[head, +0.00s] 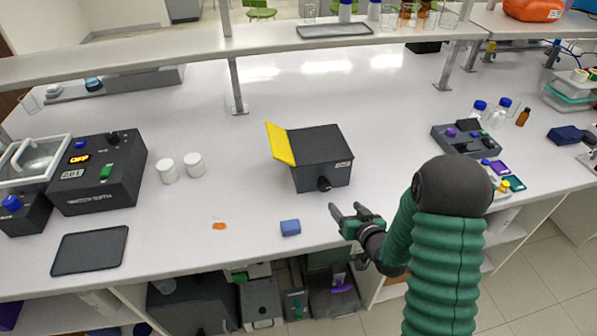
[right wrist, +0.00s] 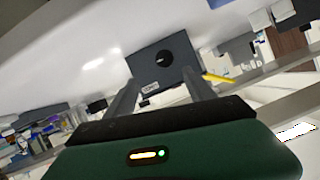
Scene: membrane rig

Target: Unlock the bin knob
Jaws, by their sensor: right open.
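The bin (head: 322,160) is a dark grey box with a yellow flap (head: 280,144) tilted up at its left side. It stands on the white bench near the middle of the head view. Its black knob (head: 324,184) is on the front face, low down. The bin also shows in the right wrist view (right wrist: 178,63), with the knob (right wrist: 163,60) facing the camera between the fingers. My right gripper (head: 347,212) is open and empty, in front of the bin and to its right, apart from the knob. My left gripper is not in view.
A blue block (head: 290,228) and an orange spill (head: 219,226) lie near the bench's front edge. Two white jars (head: 181,168) and a dark device (head: 98,172) stand left. A shelf (head: 270,42) spans the back. The bench between bin and right-hand device (head: 466,138) is largely clear.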

